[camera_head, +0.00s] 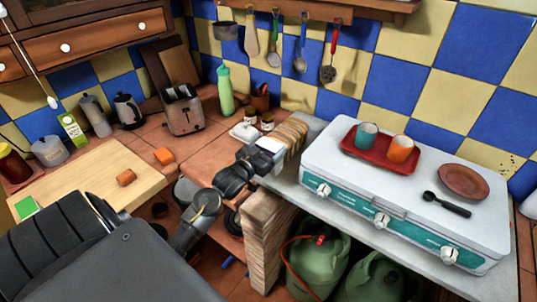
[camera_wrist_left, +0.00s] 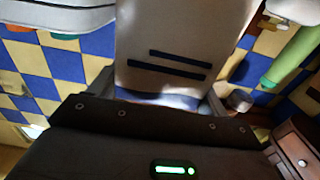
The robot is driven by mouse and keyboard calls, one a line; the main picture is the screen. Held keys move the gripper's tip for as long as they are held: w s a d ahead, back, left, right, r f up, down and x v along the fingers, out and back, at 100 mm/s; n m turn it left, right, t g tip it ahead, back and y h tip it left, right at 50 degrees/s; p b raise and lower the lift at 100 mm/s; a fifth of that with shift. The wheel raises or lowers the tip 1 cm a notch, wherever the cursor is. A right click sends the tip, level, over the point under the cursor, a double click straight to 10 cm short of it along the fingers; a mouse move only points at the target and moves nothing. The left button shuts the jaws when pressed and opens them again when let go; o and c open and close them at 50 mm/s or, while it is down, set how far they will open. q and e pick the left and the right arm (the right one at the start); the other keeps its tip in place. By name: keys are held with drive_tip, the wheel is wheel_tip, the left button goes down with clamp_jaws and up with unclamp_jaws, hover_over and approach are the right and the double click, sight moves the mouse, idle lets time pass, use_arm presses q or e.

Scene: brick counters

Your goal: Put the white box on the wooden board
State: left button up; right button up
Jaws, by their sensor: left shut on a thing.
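My left gripper (camera_head: 258,160) is at the end of my outstretched left arm, over the counter beside the white stove. It is shut on the white box (camera_head: 270,145), of which only a small part shows there. In the left wrist view the white box (camera_wrist_left: 165,30) is large, with two dark bars across its face, between the fingers. The wooden board (camera_head: 80,185) lies on the tiled counter at the left, well apart from the gripper. My right gripper is not in view.
The white stove (camera_head: 400,195) carries a red tray (camera_head: 380,150) with two cups, a brown plate and a black spoon. A toaster (camera_head: 183,110), green bottle (camera_head: 225,90), small jars and a white lidded dish (camera_head: 245,132) stand behind. Green gas bottles (camera_head: 318,262) are below.

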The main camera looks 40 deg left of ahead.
use_arm(q)
drive_tip(key=shift+w+a+f+p, duration=0.1)
drive_tip(key=shift+f+p, duration=0.45)
drive_tip(key=shift+f, duration=1.15)
drive_tip(key=shift+f, duration=0.2)
drive_tip(key=o, duration=1)
